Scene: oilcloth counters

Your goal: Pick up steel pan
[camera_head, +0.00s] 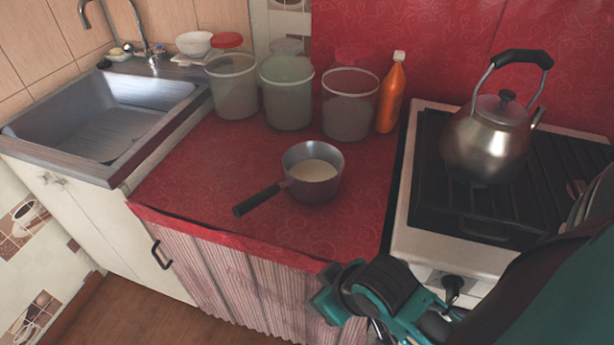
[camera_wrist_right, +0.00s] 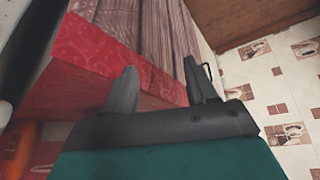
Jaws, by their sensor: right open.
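The steel pan (camera_head: 300,187) sits upright on the red counter, in the middle of the head view. A pale substance lies inside it. Its black handle (camera_head: 258,200) points to the lower left, toward the counter's front edge. My right gripper (camera_wrist_right: 157,92) is open in the right wrist view, with two grey fingers apart and nothing between them. In the head view my right arm comes in from the lower right, in front of the counter and below the pan, apart from it. The pan cannot be made out in the right wrist view. My left gripper is not in view.
The red counter (camera_head: 215,190) is clear around the pan. Behind it stand several lidded tubs (camera_head: 288,95) and an orange bottle (camera_head: 391,95). A stove (camera_head: 400,235) with a kettle (camera_head: 485,145) is to the right. A sink (camera_head: 110,125) is to the left.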

